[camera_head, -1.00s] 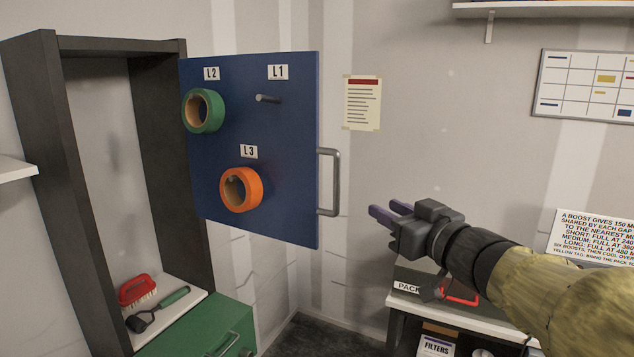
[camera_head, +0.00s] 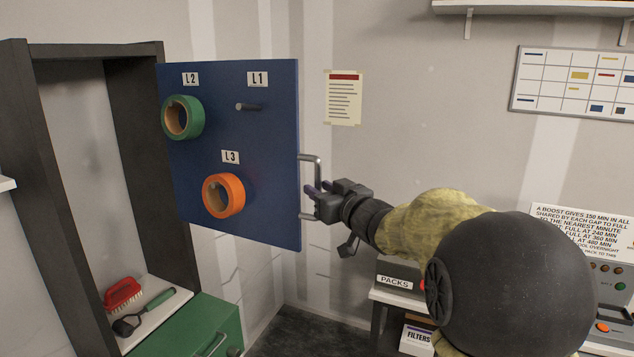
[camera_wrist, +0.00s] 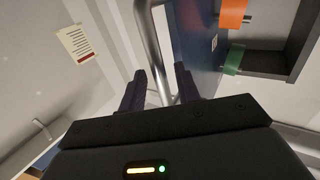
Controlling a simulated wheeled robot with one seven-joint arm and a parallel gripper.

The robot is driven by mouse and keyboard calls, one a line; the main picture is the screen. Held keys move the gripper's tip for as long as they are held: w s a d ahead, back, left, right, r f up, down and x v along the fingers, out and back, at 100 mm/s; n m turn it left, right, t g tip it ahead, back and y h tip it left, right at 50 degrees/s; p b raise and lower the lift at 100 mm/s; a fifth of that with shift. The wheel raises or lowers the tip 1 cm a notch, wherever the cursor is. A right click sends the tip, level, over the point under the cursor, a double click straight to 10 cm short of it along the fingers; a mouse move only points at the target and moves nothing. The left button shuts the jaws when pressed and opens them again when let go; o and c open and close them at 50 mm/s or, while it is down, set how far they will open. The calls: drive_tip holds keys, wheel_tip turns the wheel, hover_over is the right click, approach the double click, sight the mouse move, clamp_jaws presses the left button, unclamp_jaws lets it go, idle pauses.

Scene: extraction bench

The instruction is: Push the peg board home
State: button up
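The blue peg board (camera_head: 270,150) stands swung out like a door from the dark cabinet frame (camera_head: 150,150). A green tape roll (camera_head: 183,118) hangs at L2 and an orange roll (camera_head: 223,196) at L3. The L1 peg (camera_head: 248,107) is bare. A metal bar handle (camera_head: 318,170) is on the board's right edge. My gripper (camera_head: 312,192) is at the handle. In the wrist view its two fingers (camera_wrist: 160,85) are apart, with the handle bar (camera_wrist: 152,45) running between or just beyond them. I cannot tell whether they touch it.
A shelf inside the cabinet holds a red brush (camera_head: 123,293) and a green-handled tool (camera_head: 150,310). A green drawer box (camera_head: 205,325) stands below the board. A bench with a PACKS box (camera_head: 398,280) is at the right, below my arm.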

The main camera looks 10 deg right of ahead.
drive_tip(key=shift+x, duration=0.85)
drive_tip(key=shift+s, duration=0.1)
clamp_jaws()
